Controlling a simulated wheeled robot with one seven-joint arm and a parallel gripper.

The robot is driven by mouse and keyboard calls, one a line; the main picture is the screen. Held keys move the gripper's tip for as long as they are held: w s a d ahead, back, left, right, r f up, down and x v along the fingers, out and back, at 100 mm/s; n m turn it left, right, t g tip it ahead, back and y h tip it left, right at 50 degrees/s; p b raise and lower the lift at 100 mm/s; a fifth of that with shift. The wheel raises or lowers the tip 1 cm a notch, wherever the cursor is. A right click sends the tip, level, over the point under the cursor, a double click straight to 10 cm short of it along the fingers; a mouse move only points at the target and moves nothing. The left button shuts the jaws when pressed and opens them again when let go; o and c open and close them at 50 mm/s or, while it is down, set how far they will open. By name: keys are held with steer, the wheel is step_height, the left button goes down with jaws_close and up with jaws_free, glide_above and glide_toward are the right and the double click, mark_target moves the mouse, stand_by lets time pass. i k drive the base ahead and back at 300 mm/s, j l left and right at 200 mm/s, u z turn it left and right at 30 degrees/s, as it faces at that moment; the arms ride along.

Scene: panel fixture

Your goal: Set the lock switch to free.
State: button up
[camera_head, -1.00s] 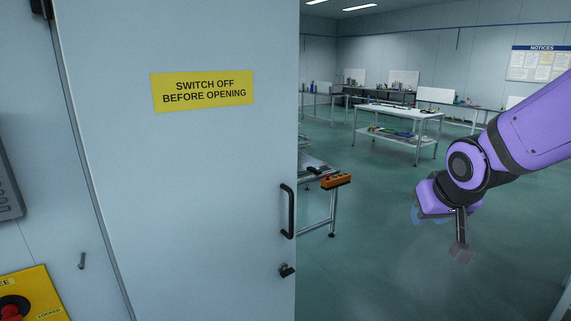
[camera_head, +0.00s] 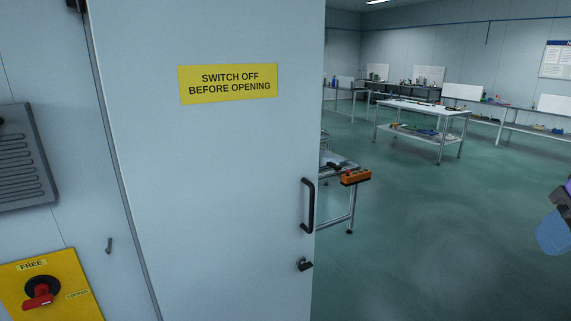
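The lock switch (camera_head: 40,292) is a red handle on a dark round base, on a yellow plate (camera_head: 83,302) at the lower left. The plate has a FREE label above the switch and a smaller label, apparently LOCKED, to its right. The red grip shows at the lower left of the base; which label it is set to I cannot tell for sure. Part of my arm's end (camera_head: 555,228), purple and blue, shows at the right edge, far from the switch. My fingertips cannot be made out, nor whether they are open.
A pale door (camera_head: 220,190) with a yellow warning sign (camera_head: 228,83), a black handle (camera_head: 308,206) and a small latch (camera_head: 304,264) fills the middle. A grey louvred box (camera_head: 22,160) sits above the switch plate. Workbenches (camera_head: 422,108) stand behind; the floor at right is clear.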

mark_target(41, 299)
steer(key=u, duration=1.9)
